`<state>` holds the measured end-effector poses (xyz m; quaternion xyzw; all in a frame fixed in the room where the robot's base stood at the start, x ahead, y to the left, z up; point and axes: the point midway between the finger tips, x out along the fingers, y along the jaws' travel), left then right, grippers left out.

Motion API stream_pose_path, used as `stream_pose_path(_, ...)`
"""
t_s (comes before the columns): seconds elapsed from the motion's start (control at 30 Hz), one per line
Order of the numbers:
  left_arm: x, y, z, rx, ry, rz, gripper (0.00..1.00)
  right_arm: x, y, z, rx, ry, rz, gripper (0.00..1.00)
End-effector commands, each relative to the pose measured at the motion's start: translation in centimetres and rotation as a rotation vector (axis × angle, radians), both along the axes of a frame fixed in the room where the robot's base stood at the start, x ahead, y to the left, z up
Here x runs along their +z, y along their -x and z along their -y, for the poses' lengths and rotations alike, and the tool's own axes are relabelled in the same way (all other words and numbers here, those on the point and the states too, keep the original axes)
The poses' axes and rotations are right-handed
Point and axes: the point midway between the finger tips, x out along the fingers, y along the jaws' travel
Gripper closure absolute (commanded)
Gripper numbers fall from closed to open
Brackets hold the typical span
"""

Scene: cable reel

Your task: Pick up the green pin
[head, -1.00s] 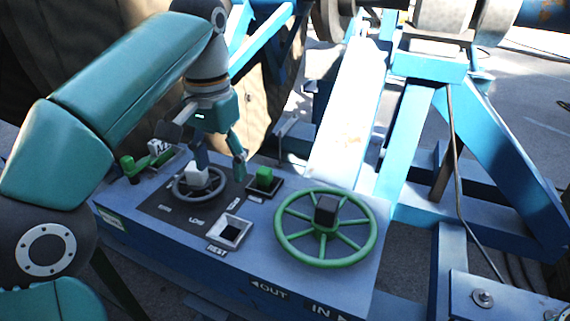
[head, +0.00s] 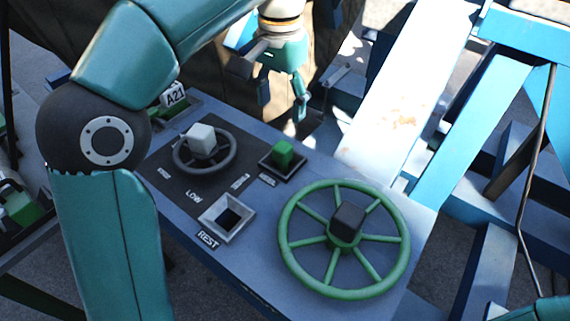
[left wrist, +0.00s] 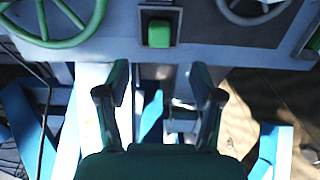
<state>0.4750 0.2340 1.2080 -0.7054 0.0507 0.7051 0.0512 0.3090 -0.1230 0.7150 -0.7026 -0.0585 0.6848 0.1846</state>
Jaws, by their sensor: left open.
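The green pin (head: 282,154) stands upright in a dark square socket on the blue-grey control panel, between the small grey wheel and the large green wheel. In the left wrist view the green pin (left wrist: 158,33) shows at the top centre, ahead of the fingers. My left gripper (head: 282,103) is open and empty, above and beyond the panel's far edge, apart from the pin. Its two spread fingers (left wrist: 160,82) show in the left wrist view with nothing between them. My right gripper is not in view.
An empty square socket marked REST (head: 240,231) lies in front of the pin. The grey wheel (head: 233,160) with a white block stands left, and the large green wheel (head: 403,258) with a dark block right. Blue frame beams (head: 482,115) rise behind.

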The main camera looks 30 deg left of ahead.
Motion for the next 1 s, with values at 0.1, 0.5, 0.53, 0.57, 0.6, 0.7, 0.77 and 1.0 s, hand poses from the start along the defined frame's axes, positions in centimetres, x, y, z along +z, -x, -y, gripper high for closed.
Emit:
stream_pose_path(0.1, -2.9, 0.1, -0.1, 0.002, 0.0, -0.003, 0.33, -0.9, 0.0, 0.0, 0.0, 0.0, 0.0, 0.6)
stream_pose_path(0.5, -6.8, 0.0, -0.1, 0.003, 0.001, 0.0, 0.33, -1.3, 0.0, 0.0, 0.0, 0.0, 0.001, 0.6)
stream_pose_path(0.53, -7.0, 0.0, -0.1, 0.003, 0.001, -0.002, 0.33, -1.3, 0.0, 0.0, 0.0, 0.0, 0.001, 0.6)
stream_pose_path(0.57, -7.3, 0.0, -0.1, 0.003, 0.001, -0.003, 0.33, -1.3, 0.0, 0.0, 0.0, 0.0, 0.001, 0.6)
stream_pose_path(0.6, -7.8, -0.1, -0.1, 0.003, 0.001, -0.002, 0.33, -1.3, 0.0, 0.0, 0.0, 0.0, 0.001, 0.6)
stream_pose_path(0.7, -9.3, -0.1, 0.0, 0.003, 0.0, -0.004, 0.33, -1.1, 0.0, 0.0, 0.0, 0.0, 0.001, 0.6)
stream_pose_path(0.77, -10.2, -0.2, 0.0, 0.004, 0.0, -0.004, 0.33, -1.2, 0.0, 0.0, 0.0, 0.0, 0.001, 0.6)
stream_pose_path(1.0, -11.6, -0.2, 0.0, 0.005, 0.001, 0.0, 0.33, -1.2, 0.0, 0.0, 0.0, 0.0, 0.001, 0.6)
